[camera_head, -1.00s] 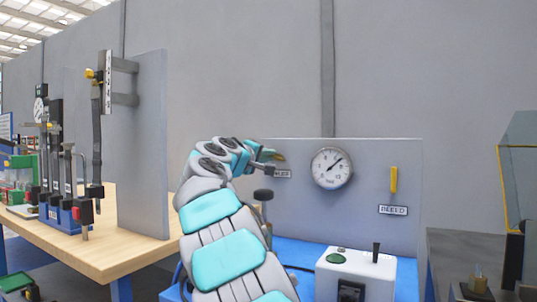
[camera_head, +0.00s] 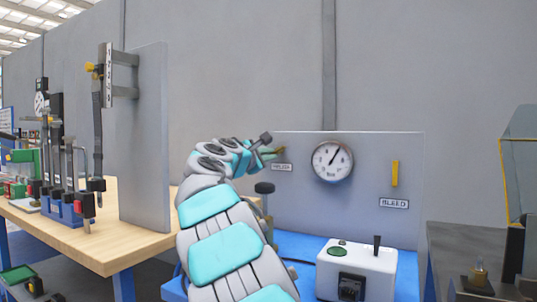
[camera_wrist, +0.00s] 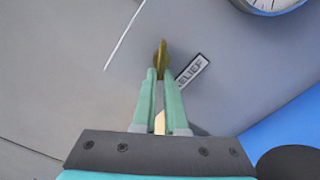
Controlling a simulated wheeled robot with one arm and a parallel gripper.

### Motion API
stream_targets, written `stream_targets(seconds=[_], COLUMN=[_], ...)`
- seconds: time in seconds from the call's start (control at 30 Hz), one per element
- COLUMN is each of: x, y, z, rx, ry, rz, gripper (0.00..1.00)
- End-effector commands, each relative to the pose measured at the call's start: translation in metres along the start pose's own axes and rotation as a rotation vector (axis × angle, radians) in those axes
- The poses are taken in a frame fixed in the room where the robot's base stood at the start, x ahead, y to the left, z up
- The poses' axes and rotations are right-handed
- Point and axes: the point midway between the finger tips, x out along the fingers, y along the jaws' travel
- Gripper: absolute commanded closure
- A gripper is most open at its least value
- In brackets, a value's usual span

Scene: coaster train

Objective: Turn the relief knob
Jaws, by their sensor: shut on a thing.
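The brass relief knob (camera_wrist: 161,52) stands on a grey panel, beside a tilted "RELIEF" label (camera_wrist: 193,71) in the wrist view. My gripper (camera_wrist: 160,76) is shut on the knob, with its green fingers on either side of the knob's near part. In the head view my gripper (camera_head: 268,151) reaches the panel's left part, just above the relief label (camera_head: 282,167). The knob (camera_head: 281,149) shows there only as a small piece beyond my fingers. A round pressure gauge (camera_head: 332,161) is right of it, its needle pointing up and right.
A yellow bleed handle (camera_head: 395,173) hangs upright at the panel's right, above its label (camera_head: 394,203). A white control box (camera_head: 357,267) with a black lever stands on the blue bench below. A wooden table (camera_head: 95,248) with tools is at left.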

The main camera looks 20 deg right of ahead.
Motion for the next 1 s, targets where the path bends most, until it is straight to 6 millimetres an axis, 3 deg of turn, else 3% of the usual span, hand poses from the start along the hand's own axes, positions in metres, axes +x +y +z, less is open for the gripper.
stream_targets(seconds=[1.0], x=[0.001], y=[-0.017], z=[0.007], rx=[-0.963], ry=[0.003], rz=[-0.003], gripper=[1.00])
